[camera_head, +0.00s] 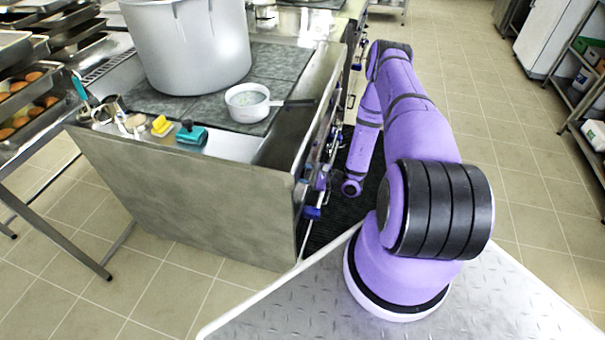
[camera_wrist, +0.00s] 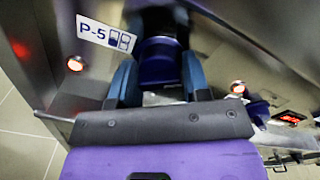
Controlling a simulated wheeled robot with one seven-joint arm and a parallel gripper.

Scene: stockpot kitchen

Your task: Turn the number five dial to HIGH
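The number five dial (camera_wrist: 160,66) is a dark blue round knob under the P-5 label (camera_wrist: 106,34), in the wrist view. My gripper (camera_wrist: 160,57) has one blue finger on each side of this dial. The fingers lie close along its sides; whether they press on it is unclear. The dial's setting marks and pointer do not show. In the head view my arm reaches to the stove's front panel, seen edge-on, so the grasp is hidden there. Another blue dial (camera_head: 312,212) shows on the panel's near end in the head view.
A red-lit indicator (camera_wrist: 76,64) is left of the dial and another (camera_wrist: 238,88) is right. A red display (camera_wrist: 288,119) is farther right. A large stockpot (camera_head: 190,45) and a small white pan (camera_head: 248,102) stand on the stove. The tiled aisle floor (camera_head: 500,130) is clear.

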